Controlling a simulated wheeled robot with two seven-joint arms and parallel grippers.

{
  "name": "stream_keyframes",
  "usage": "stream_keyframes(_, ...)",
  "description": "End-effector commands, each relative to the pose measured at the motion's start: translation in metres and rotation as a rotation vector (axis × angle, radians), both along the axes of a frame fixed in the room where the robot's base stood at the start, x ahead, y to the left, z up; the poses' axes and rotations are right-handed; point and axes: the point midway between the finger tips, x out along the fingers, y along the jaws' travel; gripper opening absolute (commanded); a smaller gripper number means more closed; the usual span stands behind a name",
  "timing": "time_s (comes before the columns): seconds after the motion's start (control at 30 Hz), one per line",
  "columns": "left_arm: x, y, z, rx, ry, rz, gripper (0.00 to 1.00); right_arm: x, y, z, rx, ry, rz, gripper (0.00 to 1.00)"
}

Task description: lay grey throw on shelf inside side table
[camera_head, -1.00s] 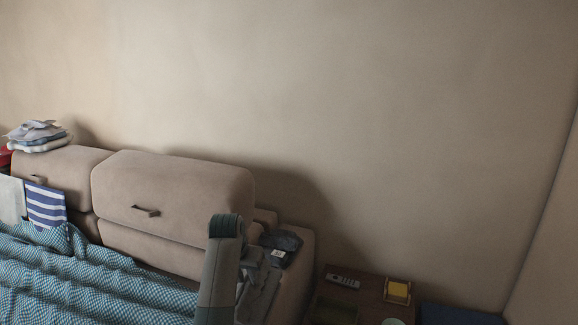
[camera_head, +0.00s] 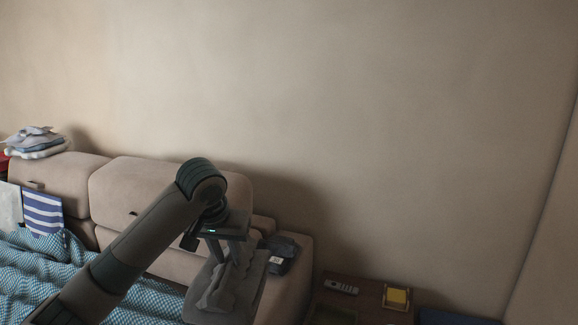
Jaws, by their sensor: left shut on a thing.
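My left arm comes in from the left, and its gripper (camera_head: 229,262) points down in front of the sofa's right end. It is shut on the grey throw (camera_head: 232,288), which bunches up between the fingers and hangs below them. Whether the throw's lower part rests on the sofa, I cannot tell. The dark brown side table (camera_head: 325,296) stands to the right of the sofa, at the bottom edge. Only its top shows; its inner shelf is hidden. My right gripper is out of view.
On the side table are a remote (camera_head: 341,287) and a yellow block in a holder (camera_head: 397,297). A blue checked blanket (camera_head: 40,270) covers the seat. A folded stack (camera_head: 36,143) sits on the backrest's left end.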

Motion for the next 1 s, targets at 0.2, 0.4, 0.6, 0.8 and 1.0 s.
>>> stream_keyframes(0.2, -0.060, 0.023, -0.030, 0.005, -0.003, 0.028, 0.00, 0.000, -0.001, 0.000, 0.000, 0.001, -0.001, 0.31)
stream_keyframes(0.4, -0.108, 0.045, -0.056, 0.002, -0.002, 0.073, 0.00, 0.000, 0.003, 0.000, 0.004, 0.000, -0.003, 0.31)
stream_keyframes(0.6, -0.135, 0.060, -0.070, -0.001, -0.003, 0.108, 0.00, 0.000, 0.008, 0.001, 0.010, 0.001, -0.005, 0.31)
stream_keyframes(0.8, -0.142, 0.064, -0.073, -0.002, -0.003, 0.117, 0.00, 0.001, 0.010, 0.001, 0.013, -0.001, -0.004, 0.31)
stream_keyframes(1.0, -0.141, 0.064, -0.073, -0.002, -0.003, 0.117, 0.00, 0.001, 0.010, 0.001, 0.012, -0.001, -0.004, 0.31)
